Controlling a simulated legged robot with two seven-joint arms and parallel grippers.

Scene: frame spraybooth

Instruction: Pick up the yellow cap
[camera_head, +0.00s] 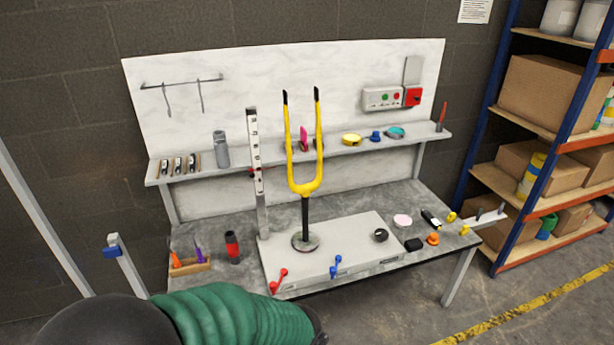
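Two small yellow pieces that look like caps lie at the right end of the grey workbench: one yellow cap (452,217) and a second yellow cap (464,230) just in front of it. They are too small to make out in detail. A green-sleeved arm part of mine crosses the bottom of the view, well left of the caps. Neither gripper's fingers are in view.
A yellow fork (305,188) stands upright on a round base on the white board (350,235). A black-and-yellow tool (430,219), orange knob (433,239) and black block (413,244) lie near the caps. A shelf rack (530,130) with boxes stands right.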

